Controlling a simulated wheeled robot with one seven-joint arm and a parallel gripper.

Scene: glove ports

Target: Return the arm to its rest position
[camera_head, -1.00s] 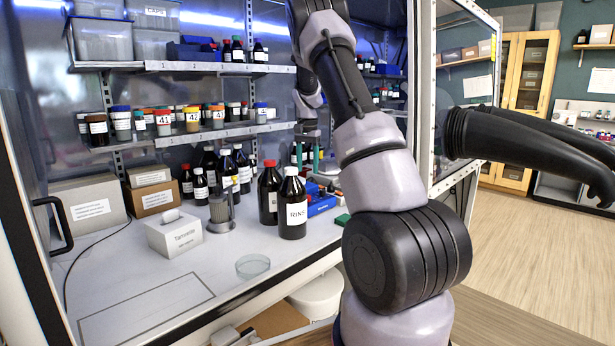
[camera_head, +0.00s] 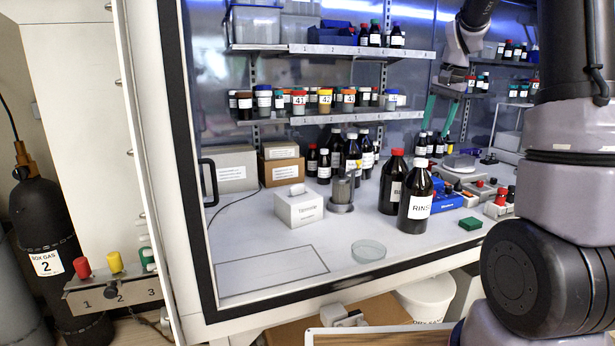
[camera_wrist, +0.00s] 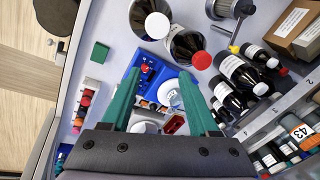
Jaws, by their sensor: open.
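My arm (camera_head: 575,130) rises at the right of the head view and reaches into the glove box, with its elbow beyond the top edge. My gripper (camera_head: 438,120) hangs fingers-down near the right-hand shelves, above the bench. In the wrist view my gripper (camera_wrist: 160,95) shows two teal fingers spread apart, with nothing held between them. A blue tray (camera_wrist: 152,85) with small items lies below the fingers, apart from them as far as I can tell.
The RINS bottle (camera_head: 415,200) and a red-capped bottle (camera_head: 392,180) stand left of the gripper. A shelf (camera_head: 360,116) with jars is behind. A tissue box (camera_head: 299,207) and glass dish (camera_head: 369,251) stand on the bench. Gas cylinders (camera_head: 45,230) are outside, left.

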